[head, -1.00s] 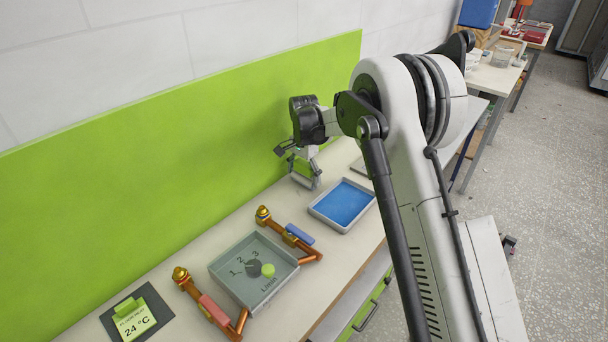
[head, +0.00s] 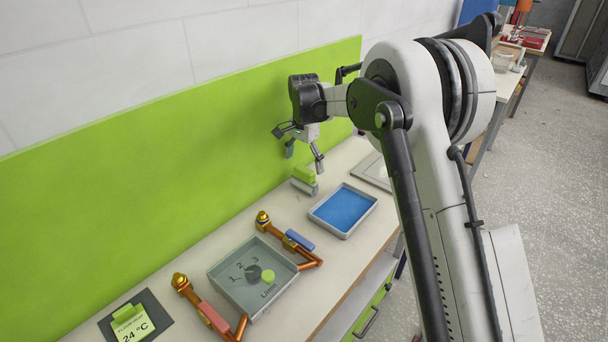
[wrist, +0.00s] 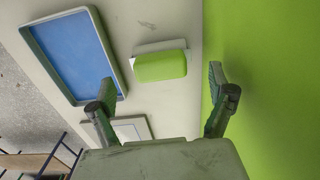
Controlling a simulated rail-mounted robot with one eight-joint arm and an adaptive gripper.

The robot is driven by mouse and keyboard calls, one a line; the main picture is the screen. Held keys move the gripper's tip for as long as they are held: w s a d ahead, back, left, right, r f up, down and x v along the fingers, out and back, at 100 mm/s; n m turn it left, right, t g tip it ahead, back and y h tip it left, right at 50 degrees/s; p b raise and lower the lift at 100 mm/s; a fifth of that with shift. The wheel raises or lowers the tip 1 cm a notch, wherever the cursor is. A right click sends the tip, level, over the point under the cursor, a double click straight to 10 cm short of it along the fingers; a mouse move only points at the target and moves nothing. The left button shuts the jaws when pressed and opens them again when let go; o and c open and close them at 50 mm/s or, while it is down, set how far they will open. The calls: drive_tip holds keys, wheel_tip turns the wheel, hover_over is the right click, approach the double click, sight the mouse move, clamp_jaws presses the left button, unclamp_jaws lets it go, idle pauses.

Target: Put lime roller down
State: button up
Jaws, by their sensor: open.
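The lime roller (head: 304,174) shows as a rounded lime-green piece on a pale grey base, on the bench close to the green back panel. It also shows in the wrist view (wrist: 160,66), lying level, with the pale base visible along its edge. My gripper (head: 304,157) is just above it, with its fingers spread apart and empty. In the wrist view my gripper's fingers (wrist: 160,84) stand wide on either side of the roller's line, and the roller lies beyond the tips, apart from them.
A blue-lined tray (head: 316,217) lies in front of the roller. A tag reading 24 °C (head: 132,322) lies at the near end. The green panel (head: 200,160) rises close behind.

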drive_tip(key=shift+r, duration=2.2)
drive_tip(key=shift+r, duration=0.1)
drive_tip(key=shift+s+d+r, duration=0.2)
drive_tip(key=shift+d+r, duration=0.05)
drive_tip(key=s+d+r+n+t, duration=0.2)
drive_tip(key=s+d+r, duration=0.5)
drive_tip(key=s, duration=0.3)
drive_tip(key=s+d+r+n+t, duration=0.1)
drive_tip(key=s+d+r+n, duration=0.1)
drive_tip(key=s+d+r, duration=0.6)
drive_tip(key=s+d+f+n+t, duration=0.1)
drive_tip(key=s+d+f, duration=0.1)
drive_tip(key=s, duration=0.6)
drive_tip(key=s+d+f+n+t, duration=0.1)
drive_tip(key=s+d+f, duration=0.1)
drive_tip(key=s, duration=0.6)
drive_tip(key=s+d+f+n+t, duration=0.1)
drive_tip(key=s+d+f+t, duration=0.1)
drive_tip(key=s, duration=0.7)
drive_tip(key=shift+d+f+n, duration=0.3)
drive_tip(key=shift+d, duration=0.55)
